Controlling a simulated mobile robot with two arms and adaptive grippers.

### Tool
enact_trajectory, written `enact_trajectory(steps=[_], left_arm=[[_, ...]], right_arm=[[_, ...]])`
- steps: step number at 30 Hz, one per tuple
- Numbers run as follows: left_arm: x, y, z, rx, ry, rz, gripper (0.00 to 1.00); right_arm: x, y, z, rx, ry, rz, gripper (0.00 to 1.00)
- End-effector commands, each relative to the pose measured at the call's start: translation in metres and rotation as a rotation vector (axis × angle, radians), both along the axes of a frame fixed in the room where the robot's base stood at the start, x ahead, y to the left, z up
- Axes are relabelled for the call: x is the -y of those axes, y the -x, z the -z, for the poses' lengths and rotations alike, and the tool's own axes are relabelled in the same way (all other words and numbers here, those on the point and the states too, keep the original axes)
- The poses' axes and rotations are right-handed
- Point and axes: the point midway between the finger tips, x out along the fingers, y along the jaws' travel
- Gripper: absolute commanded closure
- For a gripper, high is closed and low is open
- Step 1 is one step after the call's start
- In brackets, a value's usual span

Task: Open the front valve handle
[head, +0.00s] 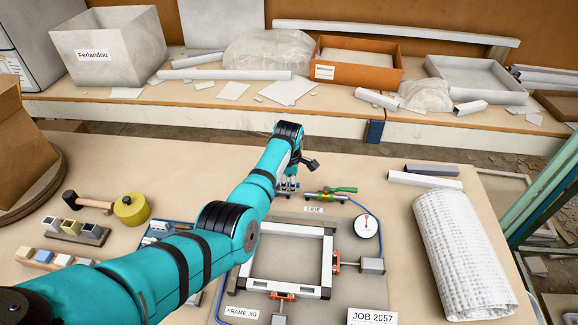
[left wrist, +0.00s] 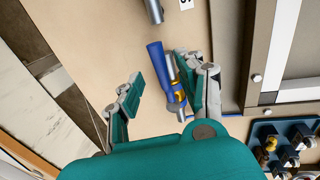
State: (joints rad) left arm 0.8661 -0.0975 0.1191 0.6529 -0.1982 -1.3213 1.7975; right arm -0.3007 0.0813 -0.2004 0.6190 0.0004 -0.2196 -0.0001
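My left gripper (head: 287,186) reaches down at the far side of the jig, with its fingers pointing at the bench. In the left wrist view the gripper (left wrist: 160,92) is open, with a finger on each side of a valve with a blue handle (left wrist: 157,62). The blue handle lies closer to the right finger; whether they touch I cannot tell. The valve has a metal and yellow body, partly hidden by that finger. In the head view the gripper mostly hides it. A valve with a green handle (head: 343,189) lies just right of the gripper. My right gripper is out of view.
A frame (head: 326,262) is held in the jig with orange clamps, nearer than the valves. A round gauge (head: 365,226) stands right of it. A mesh roll (head: 462,255) lies at the right. A mallet (head: 92,201) and yellow tin (head: 131,209) are at the left.

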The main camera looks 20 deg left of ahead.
Motion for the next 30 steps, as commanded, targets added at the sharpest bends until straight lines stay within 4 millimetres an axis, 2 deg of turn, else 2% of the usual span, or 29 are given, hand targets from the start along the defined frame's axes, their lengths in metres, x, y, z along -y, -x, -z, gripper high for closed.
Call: enact_trajectory(steps=[12, 15, 21, 30], left_arm=[[0.004, 0.015, -0.079, 0.004, 0.001, -0.001, 0.61], [0.003, 0.017, -0.092, 0.004, -0.001, -0.001, 0.61], [0.004, 0.02, -0.103, 0.002, 0.0, 0.0, 0.61], [0.004, 0.02, -0.104, 0.002, 0.0, 0.0, 0.61]], right_arm=[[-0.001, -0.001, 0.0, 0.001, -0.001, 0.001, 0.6], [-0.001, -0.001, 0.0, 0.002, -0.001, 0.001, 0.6], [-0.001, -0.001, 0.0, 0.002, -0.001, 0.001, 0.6], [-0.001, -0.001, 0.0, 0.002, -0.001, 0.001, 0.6]])
